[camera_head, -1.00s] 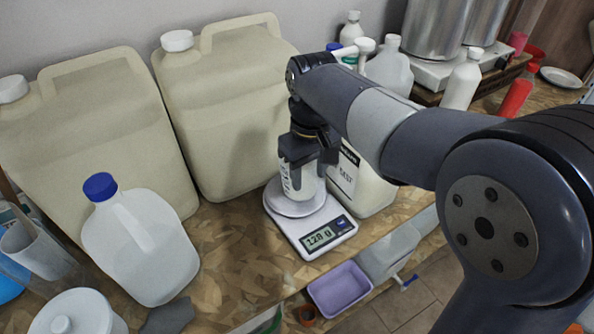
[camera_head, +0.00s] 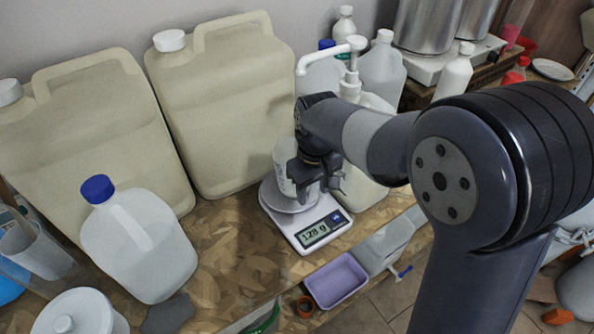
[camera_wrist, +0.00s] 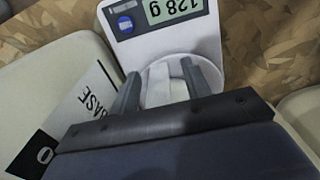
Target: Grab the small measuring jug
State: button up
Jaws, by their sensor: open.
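The small measuring jug (camera_head: 284,160) is whitish, with faint markings on its side. It stands upright on the round plate of a white digital scale (camera_head: 319,232), whose display reads 128 g. My gripper (camera_head: 318,186) is open in front of the jug and to its right, hiding part of it. In the wrist view the scale (camera_wrist: 208,40) lies beyond the fingers. The jug (camera_wrist: 160,72) shows between the two spread fingers, with a pale upright strip that looks like its handle. I cannot tell whether a finger touches it.
A labelled white container (camera_wrist: 75,112) stands close beside the gripper, with a white pump bottle (camera_head: 354,70) behind. Large cream canisters (camera_head: 225,110) line the wall. A blue-capped jug (camera_head: 140,245) stands left. A purple tub (camera_head: 336,281) is in front. Bare counter (camera_head: 225,240) lies left of the scale.

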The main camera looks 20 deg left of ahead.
jog(key=shift+c, duration=0.4)
grip_shut()
jog(key=shift+r, duration=0.2)
